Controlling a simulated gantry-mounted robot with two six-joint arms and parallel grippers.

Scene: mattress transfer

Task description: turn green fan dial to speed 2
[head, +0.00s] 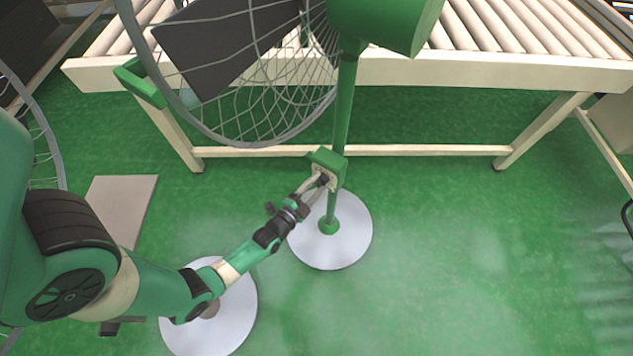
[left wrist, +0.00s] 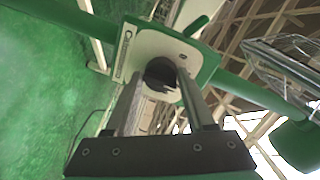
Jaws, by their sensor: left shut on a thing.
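The green fan stands on a round pale base (head: 345,240), with a green pole (head: 343,115) and a wire cage (head: 250,80). A green control box (head: 327,160) is fixed on the pole. In the left wrist view the box has a pale plate (left wrist: 140,48) with a dark round dial (left wrist: 160,72) at its middle. My left gripper (head: 322,181) reaches the plate, and in the left wrist view its two fingers (left wrist: 160,88) are closed on the dial from both sides. The dial's setting cannot be read. My right gripper is not in view.
A roller conveyor (head: 480,70) with a pale frame runs behind the fan. A second round pale base (head: 215,320) stands under my left arm. A flat beige panel (head: 120,205) lies at the left.

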